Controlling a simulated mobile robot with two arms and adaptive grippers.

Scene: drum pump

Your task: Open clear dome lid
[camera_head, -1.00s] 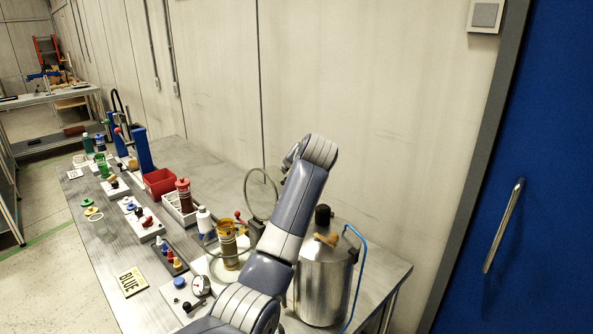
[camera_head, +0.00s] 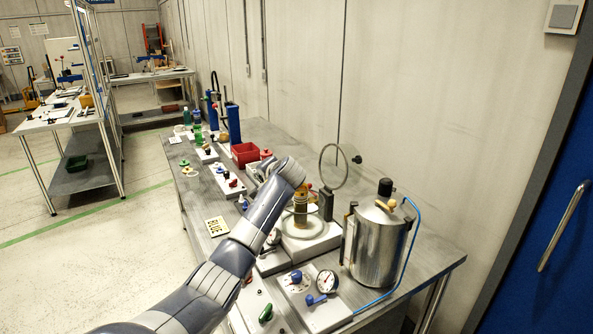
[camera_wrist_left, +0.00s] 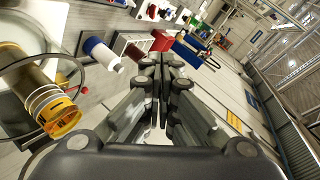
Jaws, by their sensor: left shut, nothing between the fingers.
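The clear dome lid (camera_head: 334,166) stands raised on edge, its rim ring facing left and a knob (camera_head: 357,159) on its far side. It rises from a dark hinge block (camera_head: 326,204) behind the white round-rimmed base (camera_head: 306,240). An amber cylinder (camera_head: 301,206) stands in the base; it also shows in the left wrist view (camera_wrist_left: 53,104). My left wrist is left of the lid and apart from it; its fingers are mostly hidden in the head view. In the left wrist view my left gripper (camera_wrist_left: 161,62) is shut and empty. My right gripper is not in view.
A steel tank (camera_head: 375,250) with a blue hose stands right of the base. A gauge (camera_head: 326,281) and blue-handled valves are in front. A red bin (camera_head: 245,153) and several small parts lie further along the table.

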